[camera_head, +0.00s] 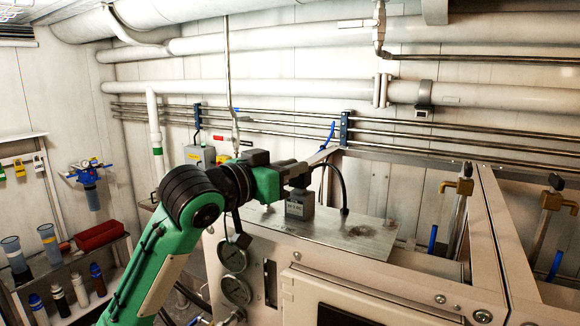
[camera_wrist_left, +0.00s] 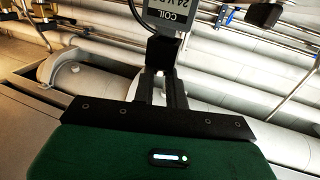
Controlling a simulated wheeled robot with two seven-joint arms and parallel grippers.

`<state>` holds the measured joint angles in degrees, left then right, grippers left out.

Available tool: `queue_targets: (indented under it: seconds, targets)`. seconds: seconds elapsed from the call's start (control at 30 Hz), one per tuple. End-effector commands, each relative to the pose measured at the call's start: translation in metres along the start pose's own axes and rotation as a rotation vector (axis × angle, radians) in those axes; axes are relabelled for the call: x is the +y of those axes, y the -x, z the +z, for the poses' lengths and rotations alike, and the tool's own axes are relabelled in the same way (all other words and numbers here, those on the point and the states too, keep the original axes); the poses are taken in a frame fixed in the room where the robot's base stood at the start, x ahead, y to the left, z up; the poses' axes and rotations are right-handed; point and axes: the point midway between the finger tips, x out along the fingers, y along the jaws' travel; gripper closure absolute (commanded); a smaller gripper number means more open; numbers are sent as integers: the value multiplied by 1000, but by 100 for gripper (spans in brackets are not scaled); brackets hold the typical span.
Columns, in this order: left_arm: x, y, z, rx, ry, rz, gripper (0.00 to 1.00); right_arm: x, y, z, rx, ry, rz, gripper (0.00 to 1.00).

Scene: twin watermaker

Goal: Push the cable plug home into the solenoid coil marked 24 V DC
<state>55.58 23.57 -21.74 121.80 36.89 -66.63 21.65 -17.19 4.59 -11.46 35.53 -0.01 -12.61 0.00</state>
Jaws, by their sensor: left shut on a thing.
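The grey solenoid coil (camera_head: 299,206) stands on a metal plate on top of the white cabinet. Its label reads COIL and 24 V in the left wrist view (camera_wrist_left: 166,12); the rest is cut off. My left gripper (camera_head: 297,180) is directly above the coil, reaching in from the left. It is shut on the black cable plug (camera_wrist_left: 162,52), which is against the coil's edge. Whether a gap is left between plug and coil is hidden. A black cable (camera_head: 343,183) arches from the plug down to the plate on the right. My right gripper is not in view.
Pressure gauges (camera_head: 236,290) are on the cabinet front below my left arm. White frame beams (camera_head: 497,230) and brass taps (camera_head: 455,187) stand at the right. Pipes run along the back wall.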

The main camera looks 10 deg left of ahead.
Motion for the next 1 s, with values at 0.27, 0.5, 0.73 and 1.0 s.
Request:
queue_targets:
  seconds: [0.27, 0.5, 0.73, 1.0]
  targets:
    - [0, 0, 8, 1, 0, 0, 100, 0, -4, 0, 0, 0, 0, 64]
    - [0, 0, 14, 1, -1, 0, 100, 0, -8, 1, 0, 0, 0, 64]
    - [0, 0, 15, 0, -1, 0, 67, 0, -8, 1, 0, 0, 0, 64]
    - [0, 0, 15, 0, 0, 0, 61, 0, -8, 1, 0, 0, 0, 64]
